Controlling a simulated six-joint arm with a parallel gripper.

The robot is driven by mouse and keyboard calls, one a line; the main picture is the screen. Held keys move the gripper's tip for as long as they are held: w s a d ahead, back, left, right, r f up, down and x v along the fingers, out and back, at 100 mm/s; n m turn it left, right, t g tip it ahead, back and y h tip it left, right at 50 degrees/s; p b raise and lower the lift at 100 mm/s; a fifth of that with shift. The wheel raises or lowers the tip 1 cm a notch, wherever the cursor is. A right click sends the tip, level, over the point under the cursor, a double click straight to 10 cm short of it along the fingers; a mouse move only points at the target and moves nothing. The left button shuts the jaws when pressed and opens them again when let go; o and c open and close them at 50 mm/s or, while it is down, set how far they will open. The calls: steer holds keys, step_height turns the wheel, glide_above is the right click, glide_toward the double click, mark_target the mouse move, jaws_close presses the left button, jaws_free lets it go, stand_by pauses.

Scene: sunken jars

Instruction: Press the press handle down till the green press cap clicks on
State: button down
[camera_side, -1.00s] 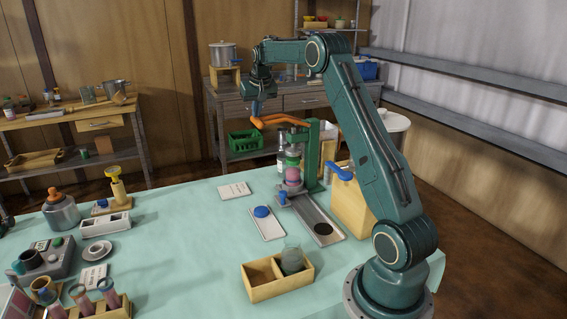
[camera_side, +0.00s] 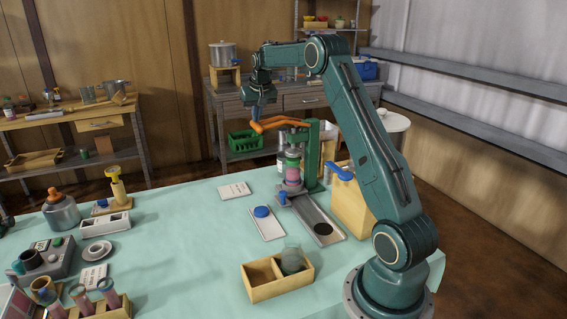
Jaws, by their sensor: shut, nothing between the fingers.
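The orange press handle (camera_side: 280,122) sticks out to the left from the green press frame (camera_side: 313,155). My gripper (camera_side: 257,115) is shut and empty, pointing down with its fingertips at the handle's left end; it seems to touch it, though the contact is too small to be sure. Under the press stands a jar with pink contents (camera_side: 292,175). The green press cap (camera_side: 292,163) is on top of the jar, below the press head (camera_side: 292,150). I cannot tell whether the cap is seated.
A wooden two-compartment box (camera_side: 262,290) holding a glass jar is in front. A wooden block with a blue lever (camera_side: 350,195) stands right of the press. The cloth at left centre is clear.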

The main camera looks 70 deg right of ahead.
mark_target(257, 126)
steer(key=shift+f, duration=0.6)
steer(key=shift+w+a+f, duration=0.1)
steer(key=shift+f, duration=0.45)
stand_by(0.5)
steer(key=shift+f, duration=1)
stand_by(0.5)
